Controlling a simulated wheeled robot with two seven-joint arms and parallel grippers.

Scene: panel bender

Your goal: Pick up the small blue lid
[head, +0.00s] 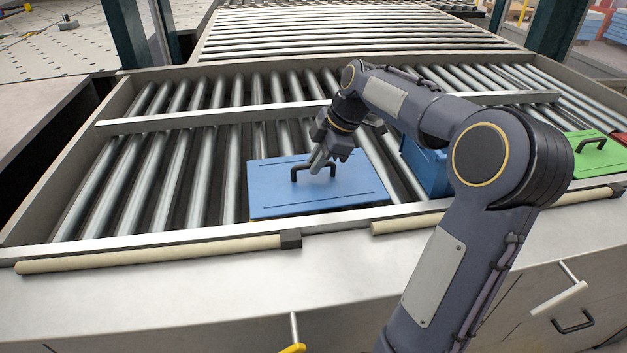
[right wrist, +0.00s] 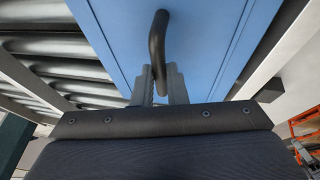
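The small blue lid (head: 277,190) is a flat blue panel with a black bar handle (head: 297,173), lying on the rollers at the near edge of the conveyor. My right gripper (head: 320,165) is at the handle, above the lid. In the right wrist view the lid (right wrist: 213,45) fills the upper part, and its handle (right wrist: 158,45) runs between the two close-set fingers of my right gripper (right wrist: 162,82). The fingers appear shut on the handle, with little or no gap beside it. Contact at the fingertips is partly hidden. My left gripper is not in view.
A blue box (head: 424,165) stands to the right, partly behind my right arm. A green lid (head: 597,158) with a black handle lies farther right. A metal rail (head: 215,116) crosses the rollers behind the blue lid. Rollers left of the lid (head: 150,185) are clear.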

